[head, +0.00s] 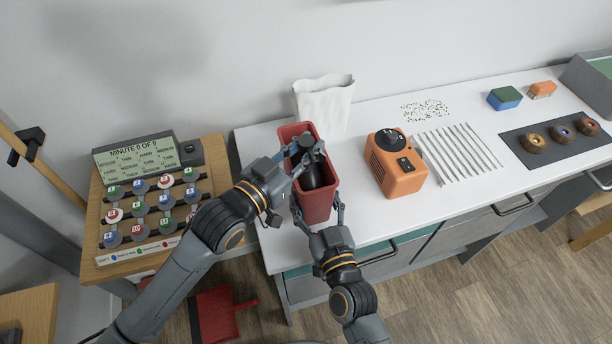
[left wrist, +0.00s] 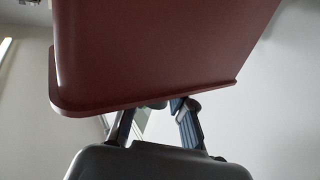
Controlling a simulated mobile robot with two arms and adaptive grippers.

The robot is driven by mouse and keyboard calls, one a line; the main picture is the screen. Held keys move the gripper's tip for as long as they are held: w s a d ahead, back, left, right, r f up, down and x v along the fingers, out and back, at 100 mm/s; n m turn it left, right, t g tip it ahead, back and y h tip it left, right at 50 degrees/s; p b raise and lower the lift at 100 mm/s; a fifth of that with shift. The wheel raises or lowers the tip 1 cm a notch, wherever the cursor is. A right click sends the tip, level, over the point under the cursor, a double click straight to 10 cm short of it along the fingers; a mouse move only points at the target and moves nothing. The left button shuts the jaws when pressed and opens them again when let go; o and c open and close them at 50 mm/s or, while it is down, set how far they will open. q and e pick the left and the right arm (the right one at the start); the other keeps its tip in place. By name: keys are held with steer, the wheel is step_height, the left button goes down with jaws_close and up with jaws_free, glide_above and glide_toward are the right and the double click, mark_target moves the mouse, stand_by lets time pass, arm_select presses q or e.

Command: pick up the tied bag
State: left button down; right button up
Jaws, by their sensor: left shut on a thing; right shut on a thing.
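The tied bag (head: 312,175) is black and rounded and sits inside the narrow red bin (head: 316,205) on the white counter. My left gripper (head: 307,150) reaches over the bin's left rim and is shut around the bag's dark top. Its fingers partly cover that top. My right gripper (head: 318,209) is shut on the near end of the bin, one finger on each side. In the left wrist view the red bin wall (left wrist: 160,50) fills the top, with the left fingers (left wrist: 157,115) partly hidden beyond its edge; the bag is not visible there.
A white paper bag (head: 325,105) stands behind the bin. A wooden board table (head: 110,190) is at left. A red dustpan (head: 213,315) lies on the floor.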

arm_select(q)
steer(key=shift+r, duration=0.15)
step_height(320, 180, up, 10)
steer(key=shift+f, duration=0.1)
stand_by(0.3)
arm_select(e)
steer(key=o, duration=1.3)
steer(key=shift+v, duration=6)
